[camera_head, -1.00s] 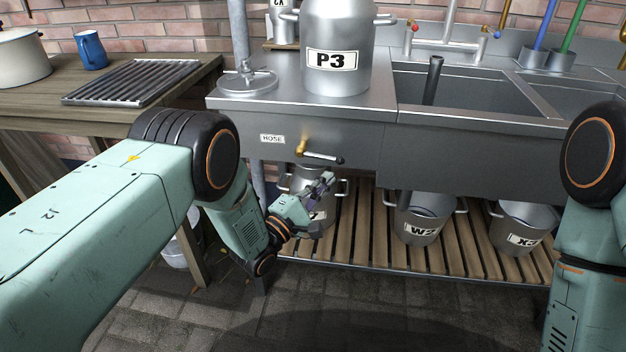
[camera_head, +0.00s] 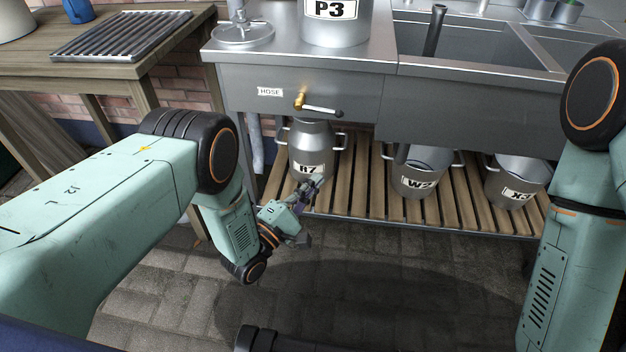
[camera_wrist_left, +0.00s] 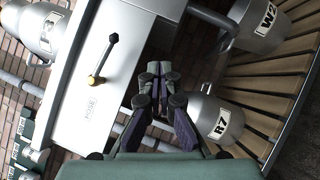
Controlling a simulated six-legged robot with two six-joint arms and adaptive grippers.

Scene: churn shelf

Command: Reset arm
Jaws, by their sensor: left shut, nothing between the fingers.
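My left gripper (camera_head: 308,192) is shut and empty in the head view, in front of the churn marked R7 (camera_head: 309,140) on the slatted lower shelf (camera_head: 350,190). In the left wrist view the shut fingers (camera_wrist_left: 157,72) are in the middle, with the R7 churn (camera_wrist_left: 222,120) to their right; I cannot tell whether they touch it. My right arm shows at the right edge of the head view, but its gripper is out of the frame.
Buckets W2 (camera_head: 420,172) and X3 (camera_head: 514,182) stand on the same shelf. Above are the hose lever (camera_head: 318,107), the sink basin (camera_head: 470,45) and churn P3 (camera_head: 335,28). A wooden table (camera_head: 30,75) with a ridged rack stands left. The paved floor in front (camera_head: 350,290) is clear.

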